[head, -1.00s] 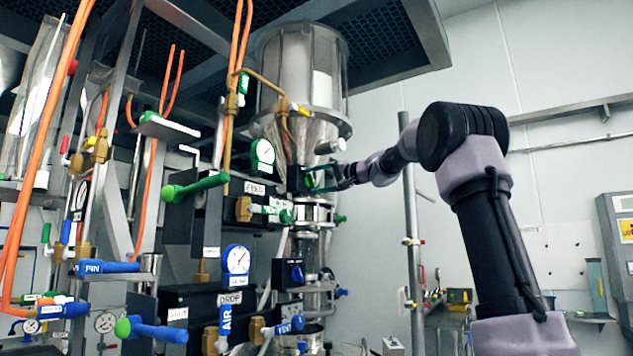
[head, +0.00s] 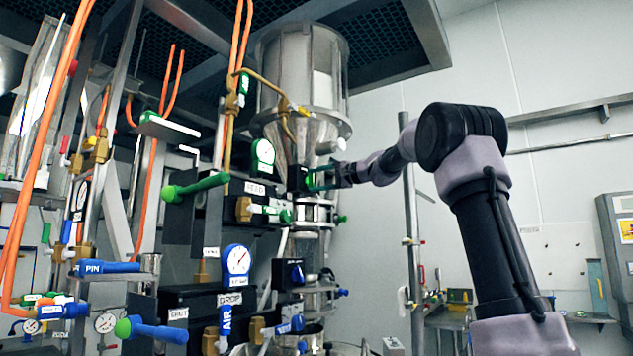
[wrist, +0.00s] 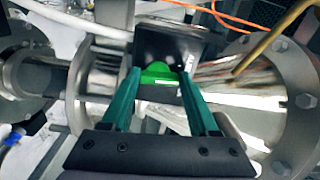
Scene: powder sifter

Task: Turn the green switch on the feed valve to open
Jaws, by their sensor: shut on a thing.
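My gripper (head: 312,181) reaches the valve from the right in the head view. In the wrist view its two teal fingers (wrist: 158,80) stand on either side of the green switch, shut on it. In the head view the fingers hide the switch. I cannot read its exact angle.
A hopper (head: 303,75) stands above the valve. A round green gauge (head: 263,154), a green-handled valve (head: 195,186) and a blue gauge (head: 236,261) crowd the left. The wall side at right is open.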

